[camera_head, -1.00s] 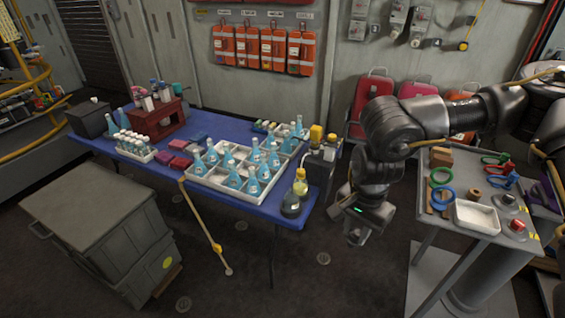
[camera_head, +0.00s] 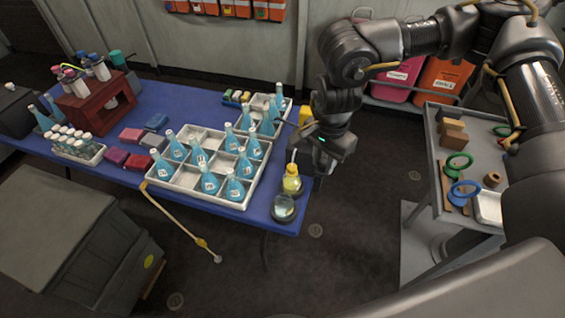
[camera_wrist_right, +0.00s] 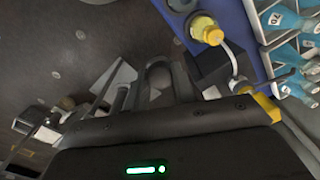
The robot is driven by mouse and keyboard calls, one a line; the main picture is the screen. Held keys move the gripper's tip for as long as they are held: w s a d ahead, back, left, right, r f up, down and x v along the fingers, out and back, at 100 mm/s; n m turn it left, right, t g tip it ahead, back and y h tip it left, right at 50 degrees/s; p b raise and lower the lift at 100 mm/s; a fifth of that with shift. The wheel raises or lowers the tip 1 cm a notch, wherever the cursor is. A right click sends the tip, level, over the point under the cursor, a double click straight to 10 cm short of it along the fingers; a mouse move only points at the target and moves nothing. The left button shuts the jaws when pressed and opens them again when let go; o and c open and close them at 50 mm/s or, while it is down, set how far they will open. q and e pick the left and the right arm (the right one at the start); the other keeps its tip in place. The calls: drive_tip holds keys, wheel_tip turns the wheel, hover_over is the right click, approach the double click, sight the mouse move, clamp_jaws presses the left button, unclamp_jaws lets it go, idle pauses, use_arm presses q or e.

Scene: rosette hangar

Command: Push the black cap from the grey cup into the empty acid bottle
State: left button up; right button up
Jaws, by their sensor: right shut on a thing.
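My right gripper (camera_head: 325,152) hangs over the right end of the blue table, just behind a yellow-capped bottle (camera_head: 291,180). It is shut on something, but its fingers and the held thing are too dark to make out. The bottle also shows in the right wrist view (camera_wrist_right: 206,30), with a pale bent tube close by. A round grey vessel (camera_head: 283,207) stands in front of the bottle near the table corner; it may be the grey cup. I cannot pick out the black cap or the empty acid bottle. My left gripper is out of view.
Blue-filled flasks stand in a white divided tray (camera_head: 233,203) on the blue table (camera_head: 200,105). A yellow item (camera_head: 305,114) is behind my right gripper. A grey trolley (camera_head: 440,178) with rings and blocks stands at the right, with open floor between.

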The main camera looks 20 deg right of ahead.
use_arm(q)
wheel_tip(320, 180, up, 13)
drive_tip(key=p, duration=1.1)
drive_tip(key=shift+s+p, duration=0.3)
drive_tip(key=shift+p, duration=0.1)
use_arm(e)
drive_tip(key=w+a+f+m, duration=0.1)
drive_tip(key=a+m, duration=0.3)
drive_tip(key=m, duration=0.7)
drive_tip(key=w+a+f+m, duration=0.1)
drive_tip(key=a+f+m, duration=0.3)
drive_tip(key=m, duration=0.6)
drive_tip(key=shift+w+a+m, duration=0.15)
drive_tip(key=shift+a+m, duration=0.25)
drive_tip(key=shift+a, duration=0.15)
use_arm(q)
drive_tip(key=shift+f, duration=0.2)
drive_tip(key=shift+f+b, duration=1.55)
drive_tip(key=shift+b, duration=0.15)
use_arm(e)
drive_tip(key=shift+f, duration=1.85)
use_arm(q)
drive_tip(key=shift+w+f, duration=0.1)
use_arm(e)
drive_tip(key=shift+f, duration=0.1)
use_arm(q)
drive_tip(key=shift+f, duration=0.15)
use_arm(e)
drive_tip(key=shift+f, duration=0.2)
